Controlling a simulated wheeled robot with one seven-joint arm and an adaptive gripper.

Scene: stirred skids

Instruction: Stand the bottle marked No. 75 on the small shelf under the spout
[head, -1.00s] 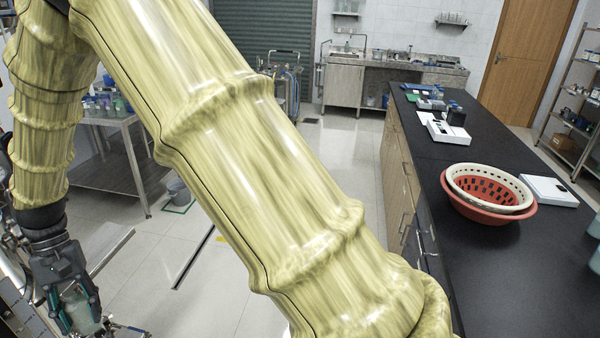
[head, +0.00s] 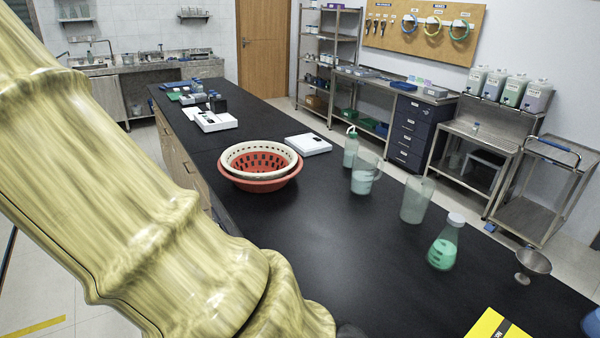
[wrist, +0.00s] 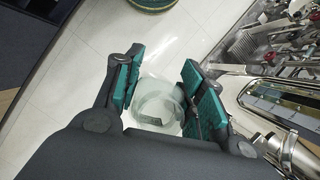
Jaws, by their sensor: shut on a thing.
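My gripper (wrist: 160,90) shows in the wrist view, its green-padded fingers closed on a clear, pale bottle (wrist: 158,103). I look down on the bottle from above, over open floor. No number is readable on it, so I cannot tell whether it is No. 75. In the head view my arm fills the left side, and the gripper and held bottle are out of frame. I cannot make out the spout or its small shelf for certain in either current view.
Several dispenser jugs (head: 537,97) stand above a steel bench at right. Metal equipment (wrist: 275,100) lies right of my gripper.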

